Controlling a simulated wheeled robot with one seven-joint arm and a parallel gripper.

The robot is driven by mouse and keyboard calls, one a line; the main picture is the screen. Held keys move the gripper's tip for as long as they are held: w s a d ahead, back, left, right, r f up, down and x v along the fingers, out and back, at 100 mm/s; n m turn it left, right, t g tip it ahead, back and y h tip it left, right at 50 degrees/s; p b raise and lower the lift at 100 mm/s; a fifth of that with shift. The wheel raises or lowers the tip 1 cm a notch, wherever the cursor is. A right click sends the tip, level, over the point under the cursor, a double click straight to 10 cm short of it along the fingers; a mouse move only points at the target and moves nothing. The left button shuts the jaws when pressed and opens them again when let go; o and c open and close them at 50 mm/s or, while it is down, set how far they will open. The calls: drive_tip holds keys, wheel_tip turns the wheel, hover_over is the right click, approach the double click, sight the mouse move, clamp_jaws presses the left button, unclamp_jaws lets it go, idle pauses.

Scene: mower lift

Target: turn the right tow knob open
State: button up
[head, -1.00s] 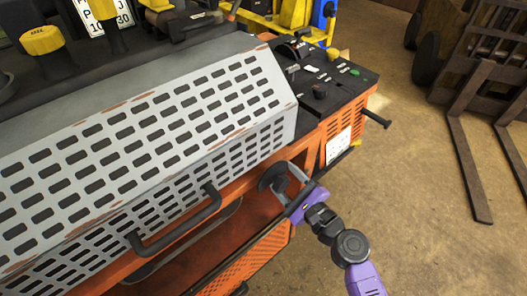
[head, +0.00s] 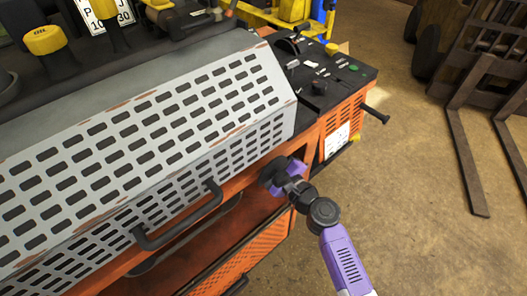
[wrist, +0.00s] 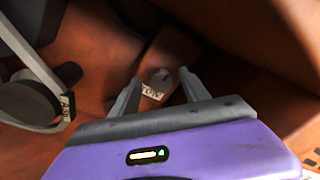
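My gripper (head: 286,174) is at the orange front of the mower lift, below the right end of the perforated grey cover, in the head view. In the wrist view, my gripper (wrist: 158,77) has its two grey fingers apart. A small grey round knob (wrist: 161,76) shows between the fingertips, on a brown block with a white label just below it. It looks like the tow knob, and I see no clear contact with it. In the head view my gripper and wrist hide this spot.
A dark disc with a grey bar (wrist: 28,101) lies left of the fingers in the wrist view. The grey perforated cover (head: 150,150) has a black handle (head: 180,222). A control panel (head: 318,75) sits at the right end.

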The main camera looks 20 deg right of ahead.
clamp_jaws()
drive_tip(key=shift+f+b, duration=0.1)
drive_tip(key=shift+b, duration=0.25)
drive_tip(key=n+b, duration=0.5)
drive_tip(key=b, duration=0.2)
drive_tip(key=n+y+b, duration=0.1)
drive_tip(key=n+b, duration=0.5)
drive_tip(key=b, duration=0.1)
drive_tip(key=n+b, duration=0.6)
drive_tip(key=b, duration=0.1)
drive_tip(key=shift+d+f+t+y, duration=0.1)
drive_tip(key=shift+f+t+y, duration=0.15)
drive_tip(key=shift+t+y, duration=0.15)
drive_tip(key=shift+n, duration=0.3)
drive_tip(key=shift+o, duration=0.4)
unclamp_jaws()
drive_tip(key=shift+r, duration=0.1)
